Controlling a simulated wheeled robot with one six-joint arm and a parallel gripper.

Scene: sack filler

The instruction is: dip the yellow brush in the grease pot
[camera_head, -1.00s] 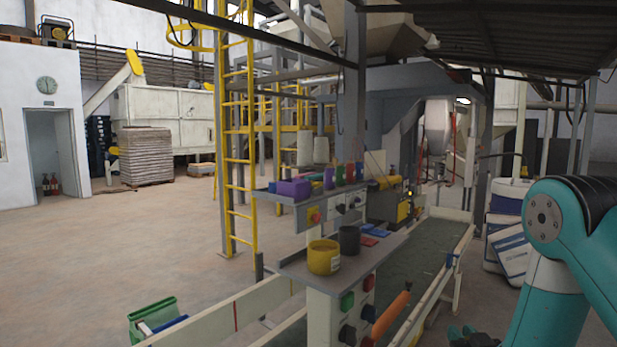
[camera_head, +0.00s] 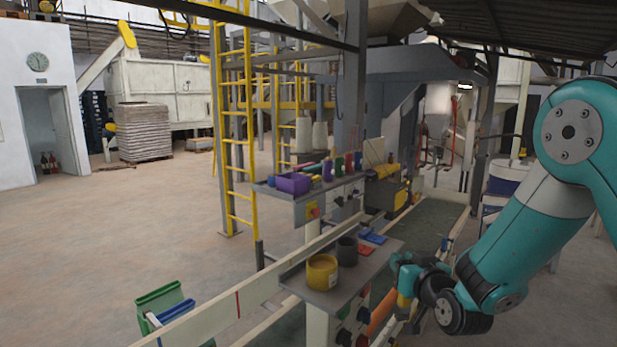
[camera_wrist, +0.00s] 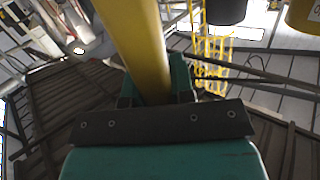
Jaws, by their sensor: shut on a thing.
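My gripper (camera_head: 402,275) is at the right side of the small grey shelf (camera_head: 300,284). The wrist view shows its jaws (camera_wrist: 155,90) shut on a long yellow handle, which I take as the yellow brush (camera_wrist: 142,40). No bristles are visible. A yellow pot (camera_head: 322,273) with a pale label and a dark pot (camera_head: 347,251) stand upright on the shelf, left of my gripper and apart from it. In the wrist view the dark pot (camera_wrist: 226,10) and yellow pot (camera_wrist: 304,14) are cut off at the top. I cannot tell which holds grease.
Blue and red flat items (camera_head: 371,238) lie behind the pots. An upper shelf holds a purple box (camera_head: 293,183) and several coloured containers. Beside the lower shelf is an orange bar (camera_head: 383,313). A green bin (camera_head: 165,305) stands front left. Open floor lies at left.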

